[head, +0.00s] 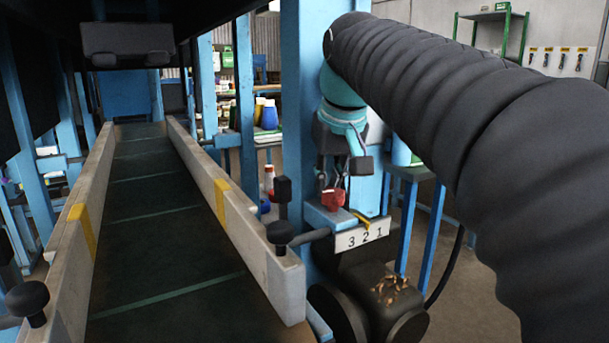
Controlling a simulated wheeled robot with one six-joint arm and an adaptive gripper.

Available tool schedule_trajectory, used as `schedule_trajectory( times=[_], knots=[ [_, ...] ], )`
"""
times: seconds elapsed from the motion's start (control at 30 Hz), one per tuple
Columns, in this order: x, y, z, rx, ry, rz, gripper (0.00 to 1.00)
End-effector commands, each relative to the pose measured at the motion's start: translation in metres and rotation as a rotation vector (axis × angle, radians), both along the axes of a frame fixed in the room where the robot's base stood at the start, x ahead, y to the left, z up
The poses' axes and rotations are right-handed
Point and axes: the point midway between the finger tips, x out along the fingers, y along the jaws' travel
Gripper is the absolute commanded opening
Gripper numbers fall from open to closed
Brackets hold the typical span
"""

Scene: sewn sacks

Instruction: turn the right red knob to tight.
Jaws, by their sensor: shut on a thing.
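A red knob (332,200) sits on a light blue bracket beside the right side of the conveyor. My gripper (333,186) comes down from above with its fingers around the red knob, shut on it. The fingers hide part of the knob. A yellow pointer (360,218) sticks out to the right of the knob, over a white scale plate (362,236) marked 3 2 1. The pointer's tip is near the plate's upper edge, but I cannot tell exactly which number it is at. No second red knob shows.
A conveyor (150,215) with pale side rails runs away at left. Black knobs (280,232) stand on its right rail, close to the bracket. A dark motor (385,300) with crumbs on top lies below the plate. A blue post (298,120) rises just behind.

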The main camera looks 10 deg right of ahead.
Motion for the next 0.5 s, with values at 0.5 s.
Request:
schedule_trajectory(
  times=[0.5],
  knots=[
    [-0.0055, -0.0094, -0.0027, -0.003, 0.019, -0.487, 0.0]
  ],
)
